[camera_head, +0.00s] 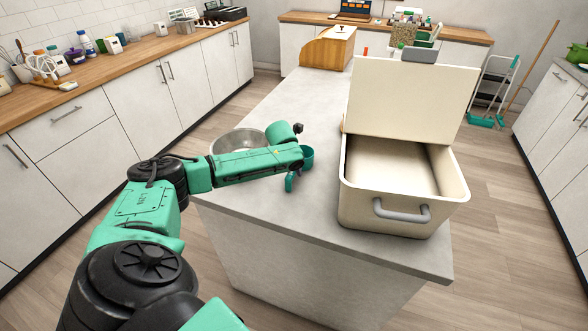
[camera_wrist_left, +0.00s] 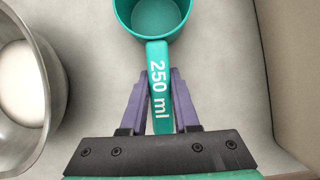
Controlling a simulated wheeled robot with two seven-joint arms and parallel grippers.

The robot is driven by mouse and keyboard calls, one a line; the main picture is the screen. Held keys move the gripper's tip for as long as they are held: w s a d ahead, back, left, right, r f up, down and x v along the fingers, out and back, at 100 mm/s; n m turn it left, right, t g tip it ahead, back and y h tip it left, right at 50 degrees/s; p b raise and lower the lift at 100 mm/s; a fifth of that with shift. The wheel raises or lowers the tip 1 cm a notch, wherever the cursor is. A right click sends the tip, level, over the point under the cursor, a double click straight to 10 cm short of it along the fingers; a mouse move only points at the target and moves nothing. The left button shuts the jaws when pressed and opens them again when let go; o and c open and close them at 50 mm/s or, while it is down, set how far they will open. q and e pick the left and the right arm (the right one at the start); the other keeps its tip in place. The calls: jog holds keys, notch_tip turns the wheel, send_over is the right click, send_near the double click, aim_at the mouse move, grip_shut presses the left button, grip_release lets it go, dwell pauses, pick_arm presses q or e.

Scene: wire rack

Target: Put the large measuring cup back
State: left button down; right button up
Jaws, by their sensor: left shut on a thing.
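A teal measuring cup (camera_wrist_left: 158,18) marked "250 ml" is held by its handle in my left gripper (camera_wrist_left: 160,80). The purple fingers are closed on both sides of the handle, and the cup's bowl lies beyond the fingertips, looking empty. In the head view the cup (camera_head: 307,156) is small and partly hidden at the end of my left arm, over the grey island top (camera_head: 310,95). I cannot tell its exact height above the surface. My right gripper is not in view.
A metal bowl (camera_head: 236,136) stands on the island left of the cup, partly behind my arm. A large cream box (camera_head: 378,208) with its lid (camera_head: 412,100) raised and a grey handle (camera_head: 402,212) is to the right. Between them the island top is clear.

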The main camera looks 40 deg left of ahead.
pick_arm(q)
jog(key=c, duration=0.7)
grip_release()
jog(key=shift+o, duration=0.2)
jog(key=shift+r, duration=0.15)
jog(key=b+v, duration=0.1)
jog(key=v, duration=1)
jog(key=shift+s+d+r, duration=0.1)
jog(key=shift+s+r, duration=0.05)
jog(key=shift+r, duration=0.25)
